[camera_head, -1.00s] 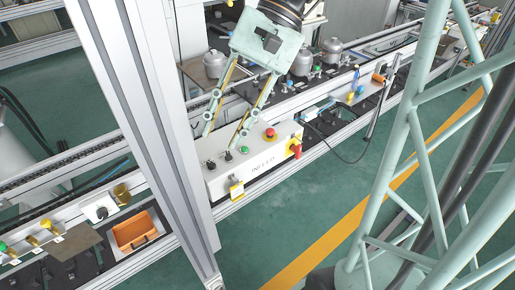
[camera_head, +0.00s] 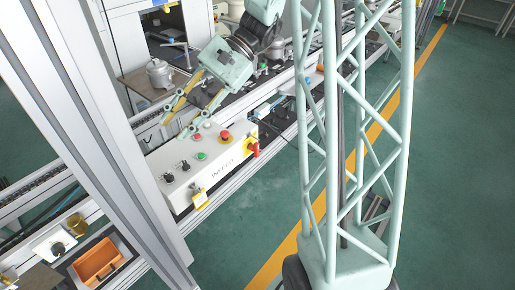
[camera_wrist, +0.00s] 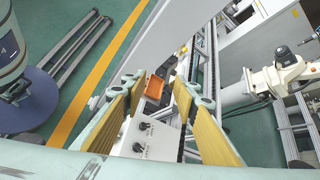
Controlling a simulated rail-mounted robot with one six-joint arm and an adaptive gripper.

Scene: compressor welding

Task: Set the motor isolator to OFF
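The white INFEED control box (camera_head: 205,168) stands on the rail in the head view. A red rotary handle on a yellow base (camera_head: 253,149) sits on its right end and looks like an isolator; its setting is too small to read. The box top carries two black selector knobs, a green button, a red-topped emergency stop (camera_head: 225,137) and further small buttons. My gripper (camera_head: 177,127) is open and empty, its fingers spread above the back edge of the box. In the wrist view my gripper (camera_wrist: 162,86) is also open, with the box (camera_wrist: 150,137) and its black knobs below; the red handle is not seen there.
A white box with a black knob (camera_head: 57,247) and an orange bin (camera_head: 97,262) stand at lower left. A yellow tag (camera_head: 200,198) hangs on the control box front. A metal post (camera_head: 110,140) crosses the left side.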

